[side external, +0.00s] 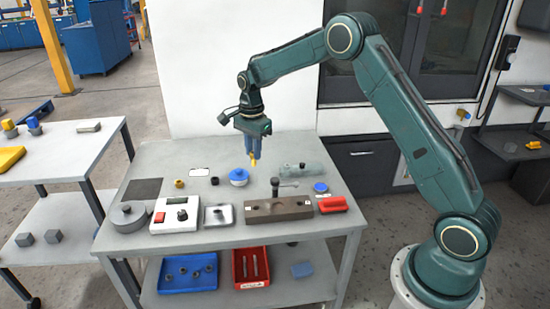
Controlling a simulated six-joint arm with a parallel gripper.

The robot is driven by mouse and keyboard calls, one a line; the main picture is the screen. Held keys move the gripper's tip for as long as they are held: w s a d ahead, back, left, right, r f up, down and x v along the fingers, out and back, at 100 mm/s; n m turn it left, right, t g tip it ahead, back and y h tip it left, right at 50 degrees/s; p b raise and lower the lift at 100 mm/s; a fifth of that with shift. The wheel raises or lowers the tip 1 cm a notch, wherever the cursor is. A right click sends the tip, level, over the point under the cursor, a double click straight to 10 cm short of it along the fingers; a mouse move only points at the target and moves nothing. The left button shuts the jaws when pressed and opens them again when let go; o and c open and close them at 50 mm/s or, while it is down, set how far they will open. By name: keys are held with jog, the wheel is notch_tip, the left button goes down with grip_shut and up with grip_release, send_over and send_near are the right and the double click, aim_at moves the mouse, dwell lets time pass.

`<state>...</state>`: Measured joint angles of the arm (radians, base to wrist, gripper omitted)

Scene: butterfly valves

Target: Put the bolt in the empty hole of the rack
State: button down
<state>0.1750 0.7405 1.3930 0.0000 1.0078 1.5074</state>
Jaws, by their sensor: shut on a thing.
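My gripper (253,153) points down above the back middle of the grey table, with its blue fingers shut. A small yellow piece (254,161) shows at the fingertips; it seems to be the bolt, but it is too small to make out its shape. The brown block (292,211), which looks like the rack, lies at the table's front, below and to the right of my gripper. A dark upright piece with a round head (275,187) stands at its back edge; I cannot tell whether it sits in a hole. The holes are too small to tell apart.
A blue and white round part (239,177) is just below and left of my gripper. A grey-green block (302,171), red part (333,205), white control box (174,215), metal tray (218,215) and grey round part (128,215) lie around.

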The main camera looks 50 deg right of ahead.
jog(key=s+d+f+m, duration=0.1)
jog(key=d+f, duration=0.3)
jog(key=d, duration=0.7)
jog(key=s+d+f+m, duration=0.1)
jog(key=d+f+m, duration=0.2)
jog(key=d, duration=0.8)
jog(key=s+d+f+m, duration=0.2)
jog(key=d+f, duration=0.3)
jog(key=d, duration=0.6)
jog(key=shift+d+f, duration=0.3)
jog(key=shift+f, duration=0.15)
jog(key=shift+f, duration=1.65)
jog(key=shift+f, duration=1.8)
dwell(0.4)
jog(key=c, duration=1.2)
grip_release()
